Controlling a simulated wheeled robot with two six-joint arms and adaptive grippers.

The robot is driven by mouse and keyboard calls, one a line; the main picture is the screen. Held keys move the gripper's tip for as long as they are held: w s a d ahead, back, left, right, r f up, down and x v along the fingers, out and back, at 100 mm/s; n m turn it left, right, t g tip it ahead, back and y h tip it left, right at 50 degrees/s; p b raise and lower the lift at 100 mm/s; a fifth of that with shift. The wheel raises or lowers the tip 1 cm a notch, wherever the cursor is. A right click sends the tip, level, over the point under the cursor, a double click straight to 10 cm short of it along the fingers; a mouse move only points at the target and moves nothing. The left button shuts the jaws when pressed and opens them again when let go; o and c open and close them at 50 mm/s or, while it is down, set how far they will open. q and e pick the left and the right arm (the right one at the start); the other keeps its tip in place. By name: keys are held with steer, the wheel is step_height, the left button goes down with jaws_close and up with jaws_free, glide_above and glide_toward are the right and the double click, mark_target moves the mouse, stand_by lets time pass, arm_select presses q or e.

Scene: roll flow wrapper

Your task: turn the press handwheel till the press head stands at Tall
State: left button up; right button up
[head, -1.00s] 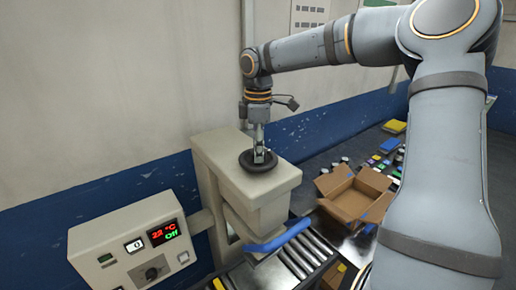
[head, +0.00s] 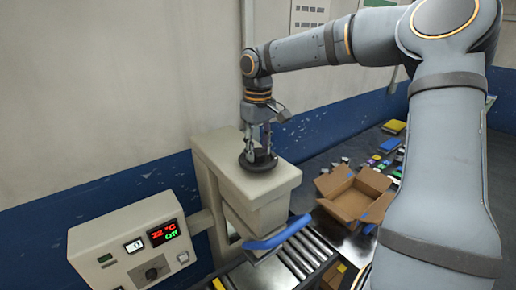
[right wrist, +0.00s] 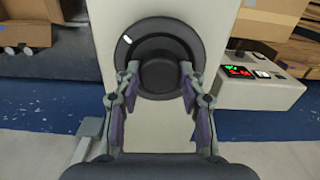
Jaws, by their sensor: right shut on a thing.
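The black press handwheel (head: 257,161) lies flat on top of the beige press head (head: 258,200). My right gripper (head: 258,152) reaches down onto it from above. In the right wrist view, the fingers of my right gripper (right wrist: 158,78) are closed on the hub of the handwheel (right wrist: 158,48), one on each side. A white mark shows at the wheel's upper left rim there. A blue bar-like handle (head: 278,232) sticks out low at the press front. No height scale can be read. My left gripper is not in view.
A control box (head: 132,240) with a red and green display stands left of the press. A roller conveyor (head: 305,250) runs beneath the press. An open cardboard box (head: 355,193) and several small packs lie to the right. A wall is close behind.

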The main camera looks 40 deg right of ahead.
steer(key=m, duration=0.9)
steer(key=shift+m, duration=0.3)
stand_by(0.4)
steer(key=o, duration=1.1)
steer(key=shift+o, duration=0.2)
